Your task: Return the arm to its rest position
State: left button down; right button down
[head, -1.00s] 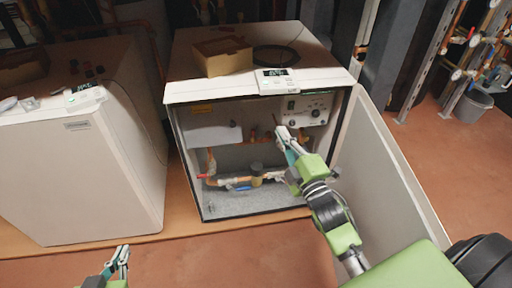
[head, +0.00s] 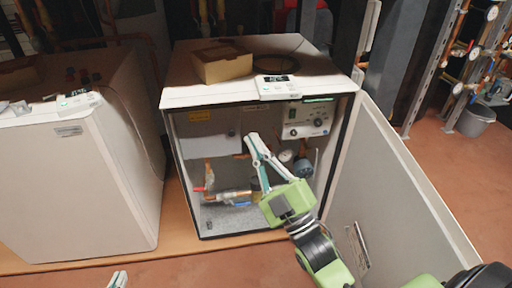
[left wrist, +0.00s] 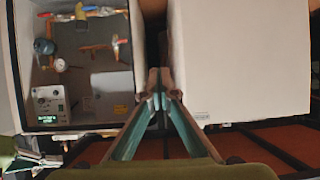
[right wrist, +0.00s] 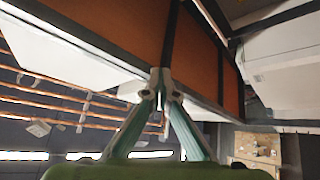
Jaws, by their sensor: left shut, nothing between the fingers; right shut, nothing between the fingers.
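My right gripper (head: 252,138) is shut and empty, in front of the open heat pump (head: 335,150) and left of its control panel (head: 306,118). A green lit strip shows at the panel's top. In the right wrist view, its fingertips (right wrist: 160,84) meet with nothing between them. My left gripper (head: 118,278) shows only at its tip at the bottom edge of the head view. In the left wrist view, its fingers (left wrist: 160,84) are shut and empty, and the control panel (left wrist: 49,104) shows at the left.
The open door panel (head: 400,190) stands right of the right arm. Pipes with a blue-handled valve (head: 240,204) lie inside the cabinet. A cardboard box (head: 222,66) sits on top. A closed white unit (head: 75,190) stands left. The floor (head: 200,262) in front is clear.

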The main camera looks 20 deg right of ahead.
jog(key=shift+f, duration=0.1)
dwell(0.3)
